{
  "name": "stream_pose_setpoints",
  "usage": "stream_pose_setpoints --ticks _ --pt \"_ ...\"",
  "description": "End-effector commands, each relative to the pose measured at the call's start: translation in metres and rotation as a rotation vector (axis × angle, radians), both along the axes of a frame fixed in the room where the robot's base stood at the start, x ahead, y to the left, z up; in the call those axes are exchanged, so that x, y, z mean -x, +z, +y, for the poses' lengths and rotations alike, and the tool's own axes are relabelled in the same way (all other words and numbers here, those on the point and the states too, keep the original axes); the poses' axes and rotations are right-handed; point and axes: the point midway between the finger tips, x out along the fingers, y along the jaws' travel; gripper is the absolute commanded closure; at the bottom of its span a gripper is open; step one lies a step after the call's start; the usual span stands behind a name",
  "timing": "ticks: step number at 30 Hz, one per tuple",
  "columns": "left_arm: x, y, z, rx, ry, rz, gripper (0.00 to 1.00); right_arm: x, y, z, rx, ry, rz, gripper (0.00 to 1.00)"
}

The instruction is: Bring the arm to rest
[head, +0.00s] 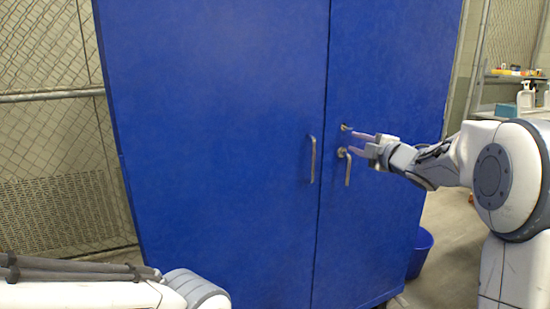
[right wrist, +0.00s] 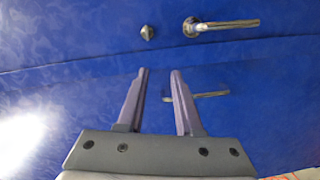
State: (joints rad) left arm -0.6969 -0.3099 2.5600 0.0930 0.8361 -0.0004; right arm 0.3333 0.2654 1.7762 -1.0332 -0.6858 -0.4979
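My right gripper (head: 352,143) is in front of the right door of a blue cabinet (head: 220,120). Its fingers point left in the head view, near a small round lock (head: 345,127) and a metal door handle (head: 348,172). In the right wrist view the two fingers (right wrist: 159,70) stand apart with only blue door between them. I cannot tell whether a fingertip touches anything. Part of my left arm shows at the lower left of the head view, but its gripper does not.
The left door's metal handle (head: 312,160) is beside the door seam; both doors look shut. A blue bucket (head: 420,252) stands on the floor at right. A table with bottles (head: 525,97) is behind my right arm. A wire fence (head: 50,150) is at left.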

Motion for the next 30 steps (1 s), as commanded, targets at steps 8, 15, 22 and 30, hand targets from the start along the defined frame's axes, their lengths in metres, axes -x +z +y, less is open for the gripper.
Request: stream_pose_setpoints --ticks 8,15,22,30 --pt "0.0 0.0 0.0 0.0 0.0 0.0 0.5 0.096 -0.101 0.14 -0.427 -0.249 0.54 0.66" --pt "0.0 0.0 0.0 0.0 0.0 0.0 0.5 0.242 -0.188 0.201 -0.545 -0.444 1.011 0.66" --pt "0.0 0.0 0.0 0.0 0.0 0.0 0.5 0.367 -0.232 0.218 -0.517 -0.596 1.343 0.66" --pt "0.0 0.026 0.0 -0.001 0.0 0.001 0.5 0.455 -0.223 0.213 -0.445 -0.716 1.558 0.66"
